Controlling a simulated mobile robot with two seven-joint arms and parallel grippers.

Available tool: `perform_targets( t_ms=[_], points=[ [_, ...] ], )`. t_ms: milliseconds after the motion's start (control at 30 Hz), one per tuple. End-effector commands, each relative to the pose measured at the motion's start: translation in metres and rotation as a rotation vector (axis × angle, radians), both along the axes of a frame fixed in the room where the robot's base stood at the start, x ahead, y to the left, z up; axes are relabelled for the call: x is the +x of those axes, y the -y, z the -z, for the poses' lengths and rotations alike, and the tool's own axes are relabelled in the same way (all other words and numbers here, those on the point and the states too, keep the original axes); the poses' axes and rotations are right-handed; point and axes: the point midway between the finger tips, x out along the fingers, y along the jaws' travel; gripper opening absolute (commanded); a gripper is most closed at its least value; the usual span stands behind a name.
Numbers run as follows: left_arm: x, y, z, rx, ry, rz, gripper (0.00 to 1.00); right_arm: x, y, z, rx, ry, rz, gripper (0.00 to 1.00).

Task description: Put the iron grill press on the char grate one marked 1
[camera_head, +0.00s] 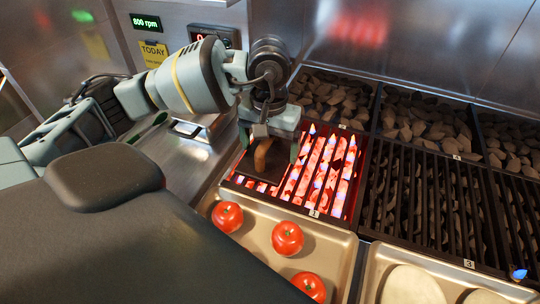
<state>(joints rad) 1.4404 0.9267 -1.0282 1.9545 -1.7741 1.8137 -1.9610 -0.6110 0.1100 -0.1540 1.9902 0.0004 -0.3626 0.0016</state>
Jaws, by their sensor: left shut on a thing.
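The iron grill press has a brown handle (262,155) and a dark flat plate (250,169). It is over the left part of char grate one (318,178), which glows red over its coals and has a "1" tag on its front edge. My left gripper (268,151) is shut on the press's handle from above. I cannot tell whether the plate touches the grate bars or hangs just above them. The gripper and handle hide part of the plate. My right gripper is not in view.
Unlit grates (425,190) lie to the right, with trays of dark stones (415,115) behind. A metal tray (338,240) with tomatoes (287,238) sits in front. Another tray with pale round pieces (411,286) is at lower right. A steel wall stands behind.

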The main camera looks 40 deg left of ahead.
Motion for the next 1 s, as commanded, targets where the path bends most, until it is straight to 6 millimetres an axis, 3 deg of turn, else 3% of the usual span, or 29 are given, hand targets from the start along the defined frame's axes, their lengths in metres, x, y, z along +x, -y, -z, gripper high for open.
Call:
perform_targets(
  t_ms=[167, 500, 900, 933, 1000],
  points=[
    [0.001, 0.000, 0.001, 0.000, 0.004, -0.001, 0.36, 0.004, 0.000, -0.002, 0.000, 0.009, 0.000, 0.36],
    [0.000, 0.000, 0.034, -0.001, 0.004, 0.000, 0.36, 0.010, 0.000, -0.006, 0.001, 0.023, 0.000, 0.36],
    [0.001, 0.000, 0.039, -0.001, 0.004, 0.000, 0.36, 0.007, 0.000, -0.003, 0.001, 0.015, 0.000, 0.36],
    [0.000, 0.000, 0.040, 0.000, 0.001, 0.000, 0.93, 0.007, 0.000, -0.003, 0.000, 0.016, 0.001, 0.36],
    [0.000, 0.000, 0.040, 0.000, 0.001, 0.000, 1.00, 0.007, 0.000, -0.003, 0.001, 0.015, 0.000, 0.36]
  ],
)
